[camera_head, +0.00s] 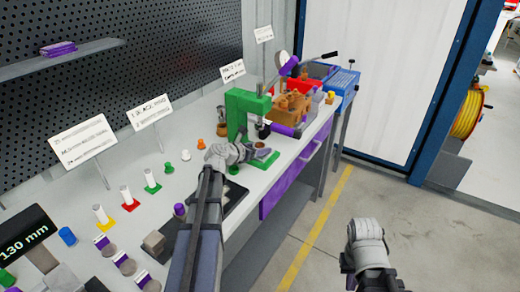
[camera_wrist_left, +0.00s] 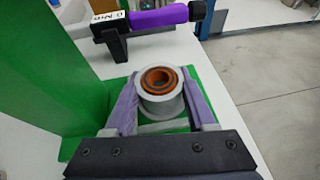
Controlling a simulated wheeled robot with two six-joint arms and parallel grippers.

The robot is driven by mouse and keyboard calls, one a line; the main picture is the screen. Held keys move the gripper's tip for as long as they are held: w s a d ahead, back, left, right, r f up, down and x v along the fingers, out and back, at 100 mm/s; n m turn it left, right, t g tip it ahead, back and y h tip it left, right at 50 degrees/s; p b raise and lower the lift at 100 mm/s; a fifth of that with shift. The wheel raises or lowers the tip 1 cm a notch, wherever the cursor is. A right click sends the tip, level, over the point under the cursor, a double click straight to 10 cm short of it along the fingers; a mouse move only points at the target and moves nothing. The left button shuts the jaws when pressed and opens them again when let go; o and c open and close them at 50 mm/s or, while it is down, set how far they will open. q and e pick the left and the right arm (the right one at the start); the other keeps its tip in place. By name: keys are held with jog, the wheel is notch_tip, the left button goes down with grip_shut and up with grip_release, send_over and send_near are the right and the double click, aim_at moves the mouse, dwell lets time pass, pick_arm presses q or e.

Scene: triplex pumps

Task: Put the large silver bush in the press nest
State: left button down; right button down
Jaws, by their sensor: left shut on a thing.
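The large silver bush (camera_wrist_left: 149,107) is a grey ring with copper-brown rings inside it. It sits between the two purple-grey fingers of my left gripper (camera_wrist_left: 160,108), which is shut on it. In the head view my left gripper (camera_head: 260,155) is at the foot of the green press (camera_head: 240,112), and the bush shows only as a small grey and brown shape. The green press base (camera_wrist_left: 118,78) lies under the bush in the wrist view. The nest is hidden, so I cannot tell whether the bush touches it. My right gripper (camera_head: 366,232) is over the floor, away from the bench.
A purple-handled tool (camera_wrist_left: 160,18) lies beyond the press. Orange blocks (camera_head: 292,104) and a blue crate (camera_head: 342,80) stand at the bench's far end. Several small coloured pieces and white pegs (camera_head: 126,194) stand left of my left arm. The floor at right is clear.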

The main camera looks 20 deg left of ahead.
pick_arm(q)
jog(key=shift+c, duration=1.1)
grip_release()
jog(key=shift+f, duration=0.15)
jog(key=shift+r+p, duration=0.35)
jog(key=shift+p, duration=0.05)
jog(key=p+v, duration=0.4)
jog(key=v, duration=0.6)
jog(key=shift+s+r, duration=0.15)
jog(key=shift+s, duration=0.15)
jog(key=shift+s+a+r, duration=0.2)
jog(key=shift+s+a, duration=0.1)
jog(key=shift+s, duration=0.3)
